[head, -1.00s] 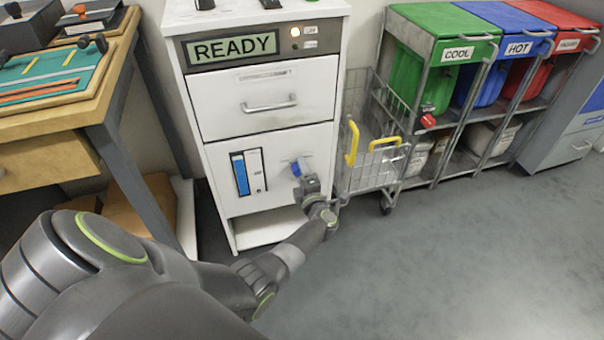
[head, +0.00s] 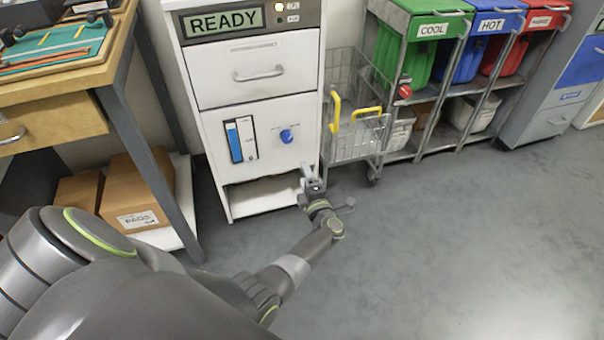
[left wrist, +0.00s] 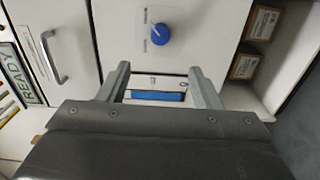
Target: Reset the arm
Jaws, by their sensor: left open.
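My left arm comes in from the left in the head view, and its gripper (head: 311,178) is in front of the lower right part of the white cabinet. The gripper is open and empty. In the left wrist view the two fingers (left wrist: 164,85) stand apart, with the cabinet front behind them. A blue knob (head: 286,136) on the cabinet is above the gripper and apart from it. The knob also shows in the left wrist view (left wrist: 160,34), beyond the fingertips. My right gripper is not in view.
The white cabinet (head: 262,105) has a READY display (head: 226,21), a drawer handle (head: 259,74) and an open bottom shelf. A wire cart (head: 355,140) with yellow handles stands close on its right. A wooden workbench (head: 60,120) is on the left. Floor on the right is clear.

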